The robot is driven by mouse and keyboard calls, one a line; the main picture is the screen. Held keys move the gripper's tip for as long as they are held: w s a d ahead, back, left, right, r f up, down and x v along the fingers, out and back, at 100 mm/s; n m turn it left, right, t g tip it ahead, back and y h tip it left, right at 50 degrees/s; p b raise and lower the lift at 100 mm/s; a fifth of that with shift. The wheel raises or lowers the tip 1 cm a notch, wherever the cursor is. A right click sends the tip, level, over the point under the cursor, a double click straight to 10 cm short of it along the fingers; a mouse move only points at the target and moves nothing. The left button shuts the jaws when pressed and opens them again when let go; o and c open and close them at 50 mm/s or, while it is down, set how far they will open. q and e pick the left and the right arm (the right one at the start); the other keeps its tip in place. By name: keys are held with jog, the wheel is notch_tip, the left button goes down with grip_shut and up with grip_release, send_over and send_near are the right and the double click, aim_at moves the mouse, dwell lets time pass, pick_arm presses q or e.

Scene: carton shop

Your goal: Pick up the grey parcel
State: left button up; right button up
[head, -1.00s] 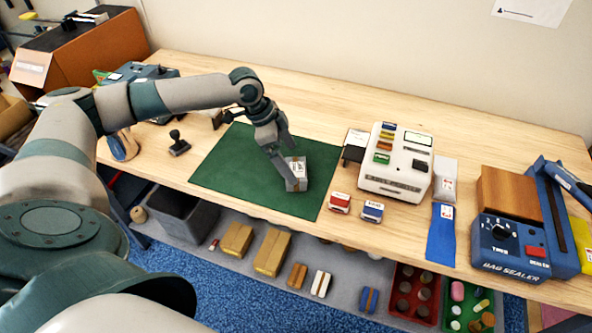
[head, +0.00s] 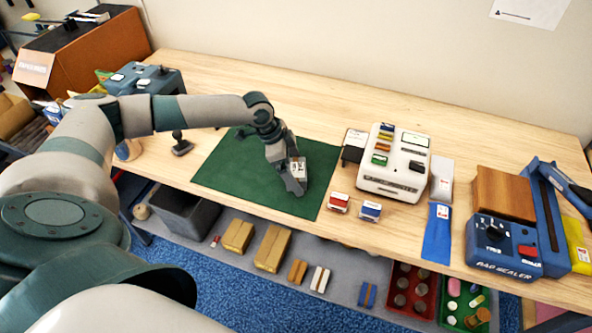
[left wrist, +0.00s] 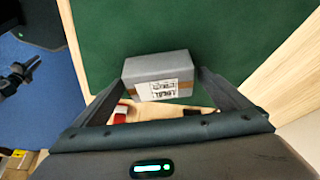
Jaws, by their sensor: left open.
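The grey parcel (head: 299,170), a small box with a brown tape band and a white label, is on the green mat (head: 235,178), partly hidden by my left gripper in the head view. My left gripper (head: 289,178) is open and low over the mat at the parcel. In the left wrist view the parcel (left wrist: 158,68) shows between the two spread fingers (left wrist: 160,80), with a gap visible on the right side. Whether a finger touches it, I cannot tell.
Red (head: 339,202) and blue (head: 370,210) small stamps stand right of the mat. A white machine (head: 394,165) and a blue bag sealer (head: 505,247) are further right. A black-handled stamp (head: 181,145) stands left of the mat. The back of the table is clear.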

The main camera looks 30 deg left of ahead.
pick_arm(q)
jog(key=shift+d+f, duration=0.1)
jog(key=shift+f, duration=0.15)
jog(key=c, duration=1.3)
jog(key=shift+r, duration=0.1)
pick_arm(e)
jog(key=shift+a, duration=0.35)
